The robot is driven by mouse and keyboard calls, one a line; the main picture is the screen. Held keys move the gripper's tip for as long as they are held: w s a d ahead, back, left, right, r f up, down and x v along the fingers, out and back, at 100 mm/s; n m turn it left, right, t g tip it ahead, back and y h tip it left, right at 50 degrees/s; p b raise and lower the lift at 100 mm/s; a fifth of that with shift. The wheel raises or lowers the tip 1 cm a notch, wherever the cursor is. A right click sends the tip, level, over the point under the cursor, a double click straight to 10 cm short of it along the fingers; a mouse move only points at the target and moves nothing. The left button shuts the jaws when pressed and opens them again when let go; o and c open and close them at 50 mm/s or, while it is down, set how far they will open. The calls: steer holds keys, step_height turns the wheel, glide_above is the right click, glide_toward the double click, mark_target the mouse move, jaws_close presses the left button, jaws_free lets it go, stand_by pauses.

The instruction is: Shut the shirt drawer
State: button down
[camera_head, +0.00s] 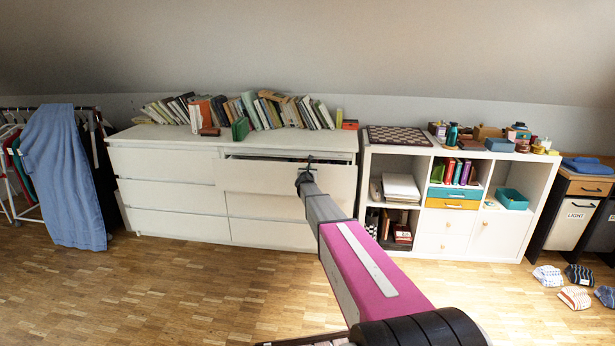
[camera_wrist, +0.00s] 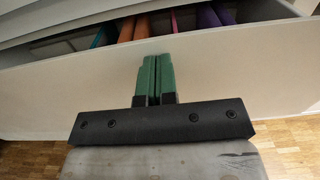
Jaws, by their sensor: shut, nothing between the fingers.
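The shirt drawer (camera_head: 262,177) is the top right drawer of the white dresser (camera_head: 172,192). It stands partly open, with a dark gap along its top edge. In the wrist view the white drawer front (camera_wrist: 62,95) spans the picture, and folded colourful clothes (camera_wrist: 185,22) show inside behind it. My gripper (camera_head: 306,165) is at the drawer front, right of its middle. In the wrist view its green fingers (camera_wrist: 156,75) are together and empty, against or just in front of the drawer face; I cannot tell if they touch.
Books (camera_head: 270,112) line the dresser top. A white shelf unit (camera_head: 458,190) with a chessboard (camera_head: 400,136) stands close on the right. A clothes rack with a blue cloth (camera_head: 64,180) is at the left. The wooden floor (camera_head: 150,290) before the dresser is clear.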

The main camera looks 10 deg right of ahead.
steer(key=x, duration=1.1)
steer(key=shift+w, duration=0.3)
steer(key=shift+w+d, duration=0.1)
steer(key=shift+w, duration=0.1)
steer(key=shift+s, duration=0.1)
steer(key=s+a+f+n+g+y, duration=0.2)
steer(key=s+a+f+n+y, duration=0.15)
steer(key=s+n, duration=0.6)
steer(key=s+a+f+n+g+y, duration=0.2)
steer(key=s+a+n, duration=0.3)
steer(key=s, duration=0.9)
steer(key=s+a+f+n+g+y, duration=0.25)
steer(key=s+a+n, duration=0.35)
steer(key=s, duration=0.6)
steer(key=s+d+f+n+g+h, duration=0.1)
steer(key=s+n+g, duration=0.4)
steer(key=s, duration=1.2)
steer(key=s+d+f+n+g+h, duration=0.1)
steer(key=s+d+f+n+g, duration=0.2)
steer(key=s+n, duration=1.1)
steer(key=s+g, duration=0.2)
steer(key=s, duration=0.2)
steer(key=shift+f+g, duration=0.2)
steer(key=shift+g, duration=0.15)
